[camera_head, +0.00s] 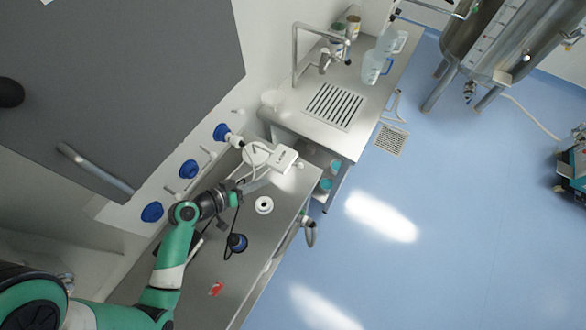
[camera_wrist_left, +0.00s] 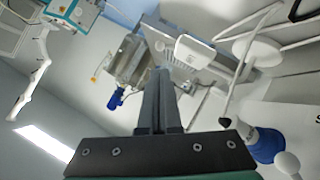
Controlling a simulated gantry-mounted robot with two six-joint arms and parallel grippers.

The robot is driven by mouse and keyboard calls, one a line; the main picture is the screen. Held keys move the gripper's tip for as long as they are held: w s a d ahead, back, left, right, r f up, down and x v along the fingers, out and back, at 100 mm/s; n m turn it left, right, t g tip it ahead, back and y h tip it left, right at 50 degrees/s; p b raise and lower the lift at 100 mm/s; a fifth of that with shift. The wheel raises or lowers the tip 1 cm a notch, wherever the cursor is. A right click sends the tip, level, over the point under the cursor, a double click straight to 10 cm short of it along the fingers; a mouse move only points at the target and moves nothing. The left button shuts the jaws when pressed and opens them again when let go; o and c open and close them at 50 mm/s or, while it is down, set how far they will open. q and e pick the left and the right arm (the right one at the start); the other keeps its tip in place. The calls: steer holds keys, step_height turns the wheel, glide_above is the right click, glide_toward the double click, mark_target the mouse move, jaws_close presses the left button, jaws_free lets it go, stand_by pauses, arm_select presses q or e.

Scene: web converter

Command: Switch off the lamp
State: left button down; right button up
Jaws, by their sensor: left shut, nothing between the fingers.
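My left gripper (camera_head: 264,184) reaches in from the left over the steel bench, its fingers shut with nothing between them. In the left wrist view the closed fingers (camera_wrist_left: 160,74) point toward a white box-shaped device. This white device (camera_head: 285,160) stands at the far end of the bench in the head view, just beyond the fingertips, and also shows in the left wrist view (camera_wrist_left: 195,52). A small gap appears between fingertips and device. I cannot tell for sure which thing is the lamp, and no lit lamp or switch is clear. My right gripper is not in view.
The steel bench (camera_head: 215,280) carries a white ring (camera_head: 264,205), a blue-topped part (camera_head: 237,242) and a red item (camera_head: 216,289). Blue wall fittings (camera_head: 188,169) line the left. A sink bench (camera_head: 335,107) stands beyond. The blue floor at right has free room.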

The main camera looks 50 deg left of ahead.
arm_select(q)
steer(key=b, duration=0.7)
glide_toward(298, 167)
steer(key=b+x, duration=0.1)
steer(key=x, duration=0.6)
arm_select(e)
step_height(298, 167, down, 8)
arm_select(q)
steer(key=shift+s+a, duration=0.1)
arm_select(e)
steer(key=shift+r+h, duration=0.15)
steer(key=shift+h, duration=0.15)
